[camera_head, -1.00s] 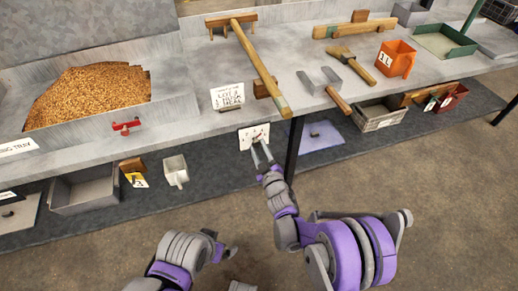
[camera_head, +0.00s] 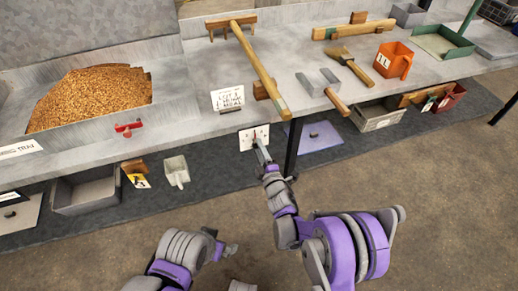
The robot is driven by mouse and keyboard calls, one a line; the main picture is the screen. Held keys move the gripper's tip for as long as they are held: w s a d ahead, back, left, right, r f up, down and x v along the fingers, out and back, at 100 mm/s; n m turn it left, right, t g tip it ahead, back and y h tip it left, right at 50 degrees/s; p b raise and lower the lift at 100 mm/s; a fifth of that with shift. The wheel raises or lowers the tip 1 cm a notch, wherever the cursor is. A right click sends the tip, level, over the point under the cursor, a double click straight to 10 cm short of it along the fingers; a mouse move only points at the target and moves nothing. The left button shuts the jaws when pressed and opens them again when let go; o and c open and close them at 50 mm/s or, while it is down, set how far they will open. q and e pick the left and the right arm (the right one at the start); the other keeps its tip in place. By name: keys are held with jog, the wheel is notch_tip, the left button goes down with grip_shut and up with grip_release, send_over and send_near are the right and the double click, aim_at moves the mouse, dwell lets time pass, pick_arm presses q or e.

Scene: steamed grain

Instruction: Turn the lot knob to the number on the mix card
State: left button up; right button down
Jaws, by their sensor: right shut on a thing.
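The mix card (camera_head: 228,97) is a white card with dark print standing on the bench near its front edge; it seems to read "LOT 3" with a line below it. The white dial plate (camera_head: 246,138) with small red marks is on the front of the bench, just below the card. The lot knob at its middle is mostly hidden by my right gripper (camera_head: 259,143), which is shut on it. The knob's pointed number is too small to read. My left gripper (camera_head: 229,249) is low in the view, away from the bench; its fingers are unclear.
A tray of grain (camera_head: 90,98) with a red clamp (camera_head: 127,128) is at left. A long-handled wooden rake (camera_head: 258,66) lies above the dial.

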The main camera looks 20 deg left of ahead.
jog(key=shift+n, duration=0.3)
dwell(0.4)
jog(key=shift+c, duration=2.3)
grip_release()
jog(key=shift+d, duration=0.1)
jog(key=v, duration=1)
jog(key=shift+s+d, duration=0.25)
jog(key=shift+s, duration=0.1)
